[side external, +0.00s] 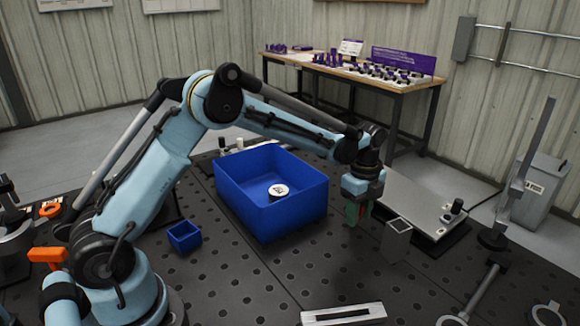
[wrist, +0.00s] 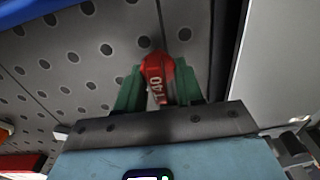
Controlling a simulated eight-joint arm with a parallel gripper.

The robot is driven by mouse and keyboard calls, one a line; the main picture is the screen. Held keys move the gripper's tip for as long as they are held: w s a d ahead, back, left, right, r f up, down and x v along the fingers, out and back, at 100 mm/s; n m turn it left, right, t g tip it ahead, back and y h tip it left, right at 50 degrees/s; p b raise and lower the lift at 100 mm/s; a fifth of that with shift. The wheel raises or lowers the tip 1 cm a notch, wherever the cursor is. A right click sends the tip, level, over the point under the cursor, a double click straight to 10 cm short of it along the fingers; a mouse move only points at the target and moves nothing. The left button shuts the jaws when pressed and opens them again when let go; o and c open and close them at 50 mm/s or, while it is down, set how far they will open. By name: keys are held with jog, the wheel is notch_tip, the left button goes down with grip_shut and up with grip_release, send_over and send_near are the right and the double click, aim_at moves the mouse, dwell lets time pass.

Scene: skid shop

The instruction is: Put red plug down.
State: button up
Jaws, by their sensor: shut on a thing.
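The red plug (wrist: 154,68) shows in the wrist view between the two green fingers of my gripper (wrist: 160,88). It carries light lettering that reads like "T40". The fingers are shut on it. In the side view my gripper (side external: 356,211) points down over the dark perforated table, just right of the large blue bin. The plug is hard to make out there, and I cannot tell whether it touches the table.
The large blue bin (side external: 236,207) holds a white-topped round object (side external: 278,191). A small blue bin (side external: 184,236) stands left of it. A grey square tube (side external: 396,240) stands close right of my gripper, before a flat metal plate (side external: 415,200). The table in front is mostly clear.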

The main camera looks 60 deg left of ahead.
jog(key=shift+f, duration=0.6)
jog(key=shift+f, duration=0.15)
jog(key=o, duration=1)
jog(key=shift+o, duration=0.2)
